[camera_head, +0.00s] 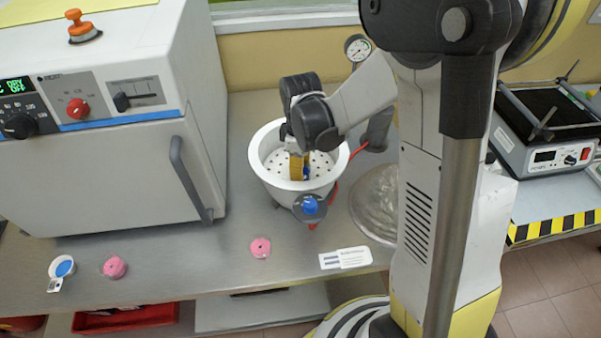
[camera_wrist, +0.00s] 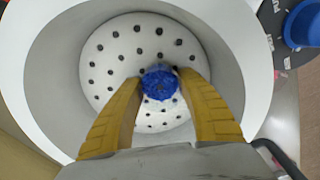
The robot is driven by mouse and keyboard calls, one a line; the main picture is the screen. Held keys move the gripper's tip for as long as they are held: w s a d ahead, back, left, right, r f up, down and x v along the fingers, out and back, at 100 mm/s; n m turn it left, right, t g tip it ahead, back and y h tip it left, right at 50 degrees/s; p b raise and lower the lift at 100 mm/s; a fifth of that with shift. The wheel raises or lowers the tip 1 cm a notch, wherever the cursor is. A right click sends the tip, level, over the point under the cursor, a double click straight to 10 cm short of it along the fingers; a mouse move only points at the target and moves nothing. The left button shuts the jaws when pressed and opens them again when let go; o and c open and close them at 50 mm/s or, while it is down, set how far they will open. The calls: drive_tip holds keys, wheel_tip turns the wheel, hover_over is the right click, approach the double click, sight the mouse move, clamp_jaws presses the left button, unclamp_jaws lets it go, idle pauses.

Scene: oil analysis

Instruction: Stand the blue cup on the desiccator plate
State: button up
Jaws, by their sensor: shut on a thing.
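The desiccator (camera_head: 262,165) is an open white round vessel on the bench. Its white perforated plate (camera_head: 322,162) lies inside, and the plate (camera_wrist: 118,48) fills the middle of the wrist view. My gripper (camera_head: 299,172) reaches down into the vessel from above. Its yellow fingers (camera_wrist: 160,100) are shut on the small blue cup (camera_wrist: 162,82), which is over the plate, near its middle. The cup (camera_head: 307,170) is partly hidden by a finger in the head view. I cannot tell whether its base touches the plate.
A white oven (camera_head: 90,190) stands left. Two pink cups (camera_head: 115,267) (camera_head: 260,247) and a white scoop with blue contents (camera_head: 62,268) lie in front. A blue knob (camera_head: 311,206) juts from the desiccator's front. A clear lid (camera_head: 375,205) and a label card (camera_head: 345,258) lie right.

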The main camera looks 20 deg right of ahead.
drive_tip(key=shift+f, duration=0.15)
drive_tip(key=o, duration=1.1)
drive_tip(key=shift+o, duration=0.2)
drive_tip(key=shift+r, duration=0.2)
wheel_tip(320, 180, up, 12)
drive_tip(key=p, duration=0.4)
drive_tip(key=s+r+m+t, duration=0.7)
drive_tip(key=s+r+m, duration=0.2)
drive_tip(key=s+m, duration=0.2)
drive_tip(key=shift+s+r, duration=0.35)
drive_tip(key=shift+s, duration=0.9)
